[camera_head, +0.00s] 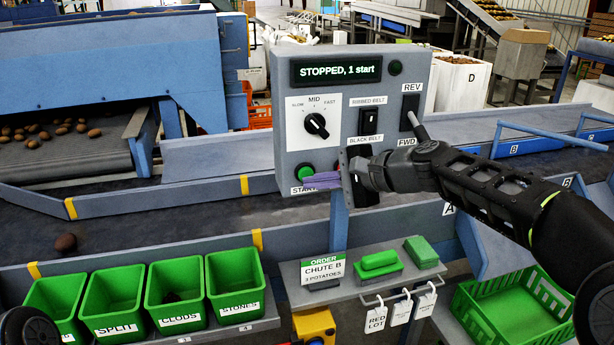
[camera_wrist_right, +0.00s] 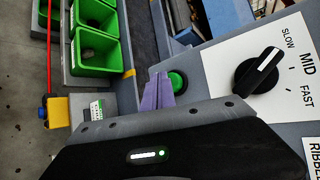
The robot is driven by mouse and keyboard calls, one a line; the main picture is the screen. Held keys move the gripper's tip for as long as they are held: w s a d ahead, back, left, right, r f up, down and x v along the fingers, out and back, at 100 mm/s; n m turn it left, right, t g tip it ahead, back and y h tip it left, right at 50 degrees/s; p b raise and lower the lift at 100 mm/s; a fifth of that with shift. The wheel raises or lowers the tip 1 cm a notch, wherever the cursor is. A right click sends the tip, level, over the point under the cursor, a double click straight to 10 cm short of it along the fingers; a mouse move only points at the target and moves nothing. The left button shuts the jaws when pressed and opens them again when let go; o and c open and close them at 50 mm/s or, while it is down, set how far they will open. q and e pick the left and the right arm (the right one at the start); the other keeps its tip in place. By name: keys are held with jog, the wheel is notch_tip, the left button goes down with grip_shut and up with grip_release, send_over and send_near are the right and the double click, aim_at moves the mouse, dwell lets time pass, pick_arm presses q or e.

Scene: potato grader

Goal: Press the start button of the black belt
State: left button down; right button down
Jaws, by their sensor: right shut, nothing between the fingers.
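The round green start button (camera_head: 304,170) is at the panel's lower left, above the label START. My right gripper (camera_head: 318,182) has purple fingers, shut and empty, with tips just below and right of the button. In the right wrist view, the fingers (camera_wrist_right: 158,92) end beside the green button (camera_wrist_right: 178,81); I cannot tell whether they touch it. My right gripper's body hides part of the panel under the BLACK BELT label. My left gripper is not in view.
The panel also has a speed knob (camera_head: 317,124), a ribbed belt switch (camera_head: 372,120) and a REV/FWD lever (camera_head: 412,113). Green bins (camera_head: 235,282) stand below the belt. A shelf (camera_head: 355,285) with an order sign is below the panel, and a green crate (camera_head: 520,305) is at right.

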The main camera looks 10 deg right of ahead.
jog(key=shift+w, duration=0.5)
dwell(0.4)
jog(key=shift+s, duration=0.1)
dwell(0.3)
jog(key=shift+s+b, duration=0.3)
jog(key=shift+s, duration=0.5)
